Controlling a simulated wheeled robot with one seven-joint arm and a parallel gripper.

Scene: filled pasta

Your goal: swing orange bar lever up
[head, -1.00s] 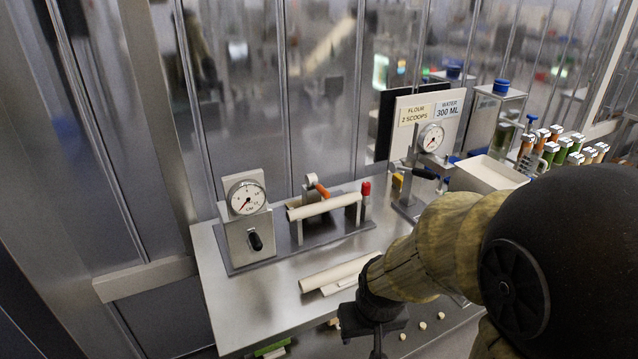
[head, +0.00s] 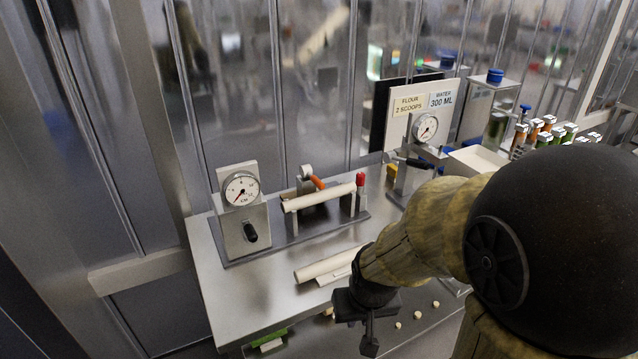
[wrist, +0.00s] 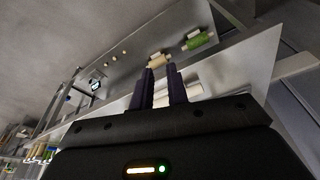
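The orange bar lever (head: 317,183) is a short orange handle next to a pale round disc, behind a cream roller at the back of the steel table. It slants down to the right, and the roller partly hides its lower end. My gripper (head: 369,342) hangs at the table's front side, well below and to the right of the lever, apart from it. In the wrist view my gripper's (wrist: 160,70) two dark fingers stand apart with nothing held between them. The lever cannot be made out in the wrist view.
A dial gauge stand (head: 243,205) is left of the lever. The cream roller (head: 318,196) and a red-topped post (head: 361,190) are close to it. Another cream roller (head: 328,265) lies nearer. A second gauge (head: 425,127) with a black handle stands right. The table's front left (head: 245,305) is clear.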

